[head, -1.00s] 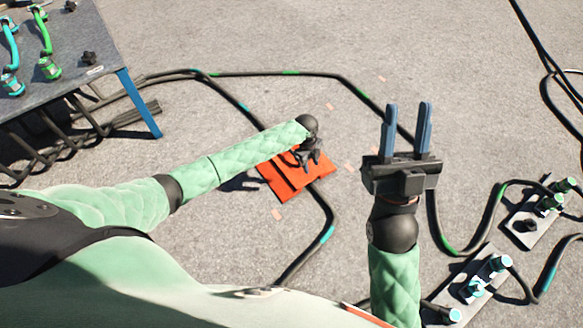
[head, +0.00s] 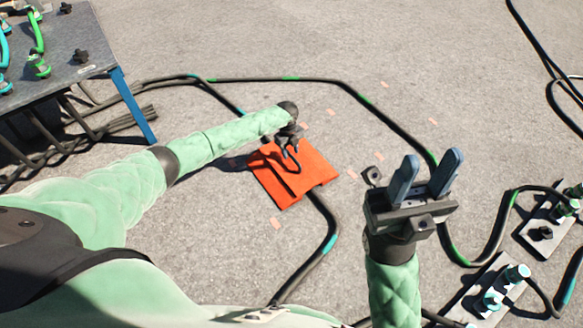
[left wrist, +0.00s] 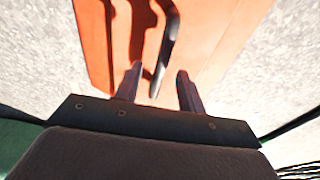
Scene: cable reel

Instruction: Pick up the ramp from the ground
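The orange ramp (head: 312,168) lies on the ground near the middle of the head view, across a black cable. It also fills the upper middle of the left wrist view (left wrist: 215,30). A dark curved handle (left wrist: 168,45) stands out from the ramp. My left gripper (head: 291,152) is over the ramp. In the left wrist view its fingers (left wrist: 160,85) are apart and point at the ramp, with the near end of the handle between them. My right gripper (head: 425,180) is raised at the right, open and empty, away from the ramp.
A black cable with coloured bands (head: 325,245) runs under the ramp and loops over the ground. Connector plates (head: 490,290) lie at lower right. A table with a blue leg (head: 135,105) stands at upper left. The ground at upper middle is mostly clear.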

